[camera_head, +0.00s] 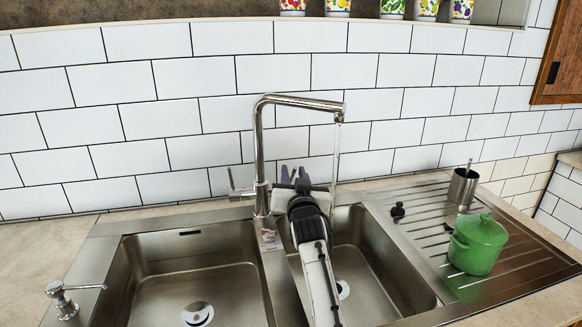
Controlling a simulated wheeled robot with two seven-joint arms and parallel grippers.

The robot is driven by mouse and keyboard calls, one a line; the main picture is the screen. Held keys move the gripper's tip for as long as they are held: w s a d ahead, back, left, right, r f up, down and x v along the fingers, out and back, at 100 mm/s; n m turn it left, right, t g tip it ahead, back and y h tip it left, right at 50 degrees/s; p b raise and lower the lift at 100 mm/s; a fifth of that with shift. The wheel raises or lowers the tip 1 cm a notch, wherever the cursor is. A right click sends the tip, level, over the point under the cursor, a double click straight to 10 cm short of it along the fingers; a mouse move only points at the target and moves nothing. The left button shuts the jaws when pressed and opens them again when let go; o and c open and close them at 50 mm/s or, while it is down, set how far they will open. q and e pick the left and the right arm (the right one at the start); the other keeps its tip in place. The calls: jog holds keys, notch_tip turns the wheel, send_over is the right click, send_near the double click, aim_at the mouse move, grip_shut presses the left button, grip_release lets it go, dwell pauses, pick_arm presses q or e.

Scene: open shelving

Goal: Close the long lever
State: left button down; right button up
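A chrome faucet (259,150) stands between two sink basins, its spout (300,102) reaching right. A thin stream of water (336,160) runs from the spout end. A slim lever (243,193) sticks out to the left of the faucet's base, with a thin upright part at its outer end. My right gripper (294,174) is just right of the faucet column, on the opposite side from the lever. Its two purplish fingers point toward the tiled wall with a gap between them, and it looks empty. My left gripper is out of view.
The left basin (150,255) is empty. My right arm reaches over the right basin (385,265). A green lidded pot (478,245), a metal cup (463,187) and a small dark stopper (398,211) sit on the drainboard. A soap dispenser (64,300) stands front left.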

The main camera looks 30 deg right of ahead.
jog(key=shift+x, duration=2.2)
jog(key=shift+a, duration=0.1)
grip_shut()
jog(key=shift+f, duration=0.1)
